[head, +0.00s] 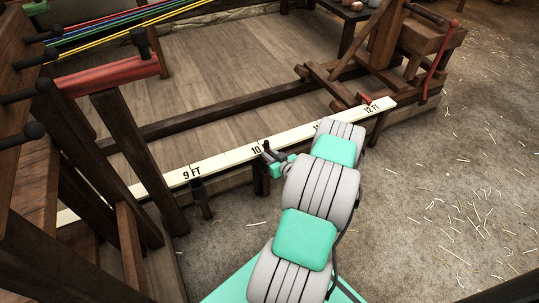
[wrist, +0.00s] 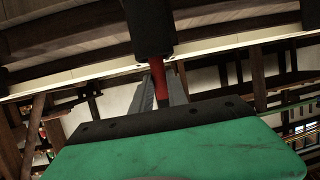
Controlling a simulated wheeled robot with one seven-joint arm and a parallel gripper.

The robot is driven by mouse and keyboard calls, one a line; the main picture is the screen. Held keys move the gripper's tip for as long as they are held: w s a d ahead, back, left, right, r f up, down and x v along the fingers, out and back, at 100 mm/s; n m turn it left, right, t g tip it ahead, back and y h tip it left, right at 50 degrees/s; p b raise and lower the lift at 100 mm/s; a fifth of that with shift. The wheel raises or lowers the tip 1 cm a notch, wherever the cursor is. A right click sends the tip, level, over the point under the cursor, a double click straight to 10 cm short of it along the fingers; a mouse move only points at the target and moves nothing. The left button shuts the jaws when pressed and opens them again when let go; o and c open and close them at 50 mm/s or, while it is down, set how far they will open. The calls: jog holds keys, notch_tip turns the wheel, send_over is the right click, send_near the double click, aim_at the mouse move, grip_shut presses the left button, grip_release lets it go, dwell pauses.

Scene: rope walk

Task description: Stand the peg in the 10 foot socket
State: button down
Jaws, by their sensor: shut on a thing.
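The peg (head: 266,146) is a small dark upright shape beside the 10 mark in the head view. In the wrist view the peg (wrist: 149,28) has a thick dark end and a narrower red part between the jaws. My gripper (head: 273,160) is shut on it, and its jaws (wrist: 162,88) show in the wrist view. The pale measuring board (head: 222,163) carries the 10 mark just left of the peg. The 10 foot socket cannot be made out, and I cannot tell whether the peg touches the board.
A dark wooden frame with pegs and a red bar (head: 108,76) stands at the left. A wooden stand with a red lever (head: 437,60) is at the board's far right end, by 12 FT. Straw-strewn floor (head: 450,190) lies open at the right.

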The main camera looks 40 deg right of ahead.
jog(key=c, duration=1.2)
grip_release()
jog(key=p+v, duration=0.2)
jog(key=v, duration=0.6)
